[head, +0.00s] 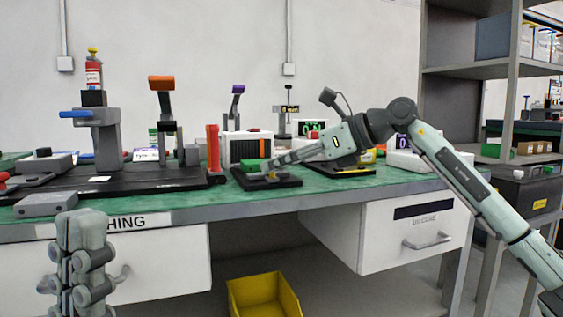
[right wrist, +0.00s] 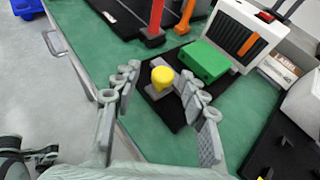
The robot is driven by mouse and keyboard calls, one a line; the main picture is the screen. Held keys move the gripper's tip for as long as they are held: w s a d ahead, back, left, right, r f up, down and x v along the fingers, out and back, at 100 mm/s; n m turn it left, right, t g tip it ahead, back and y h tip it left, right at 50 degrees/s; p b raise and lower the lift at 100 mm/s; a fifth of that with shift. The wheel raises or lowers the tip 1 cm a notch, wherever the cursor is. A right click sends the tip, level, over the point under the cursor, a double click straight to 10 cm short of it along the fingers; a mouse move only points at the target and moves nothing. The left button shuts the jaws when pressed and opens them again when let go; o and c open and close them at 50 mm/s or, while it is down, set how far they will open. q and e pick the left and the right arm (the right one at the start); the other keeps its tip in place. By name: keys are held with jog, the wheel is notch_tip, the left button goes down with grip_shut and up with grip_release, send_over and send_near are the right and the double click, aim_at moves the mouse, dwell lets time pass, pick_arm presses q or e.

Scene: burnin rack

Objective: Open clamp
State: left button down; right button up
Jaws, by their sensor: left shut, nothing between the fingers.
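A small black fixture (head: 286,183) lies on the green mat with a green block (head: 250,165) on it. In the right wrist view, a yellow knob (right wrist: 161,76) stands on that fixture beside the green block (right wrist: 204,61). My right gripper (head: 268,171) is low over the fixture. In the right wrist view its fingers (right wrist: 157,88) are spread on either side of the yellow knob, with visible gaps. A red upright lever (head: 213,147) stands left of the fixture. My left gripper (head: 82,255) is shut and empty in front of the bench. I cannot tell which part is the clamp.
A white instrument with an orange bar (head: 248,147) stands behind the fixture. Stands with orange (head: 161,83) and purple (head: 238,89) handles rise from the bench. A grey clamp stand (head: 107,130) is at left. A yellow bin (head: 264,297) sits below.

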jog(key=shift+d+r, duration=0.1)
jog(key=v, duration=1.1)
jog(key=shift+s+d, duration=0.25)
jog(key=shift+d, duration=0.05)
jog(key=shift+r, duration=0.1)
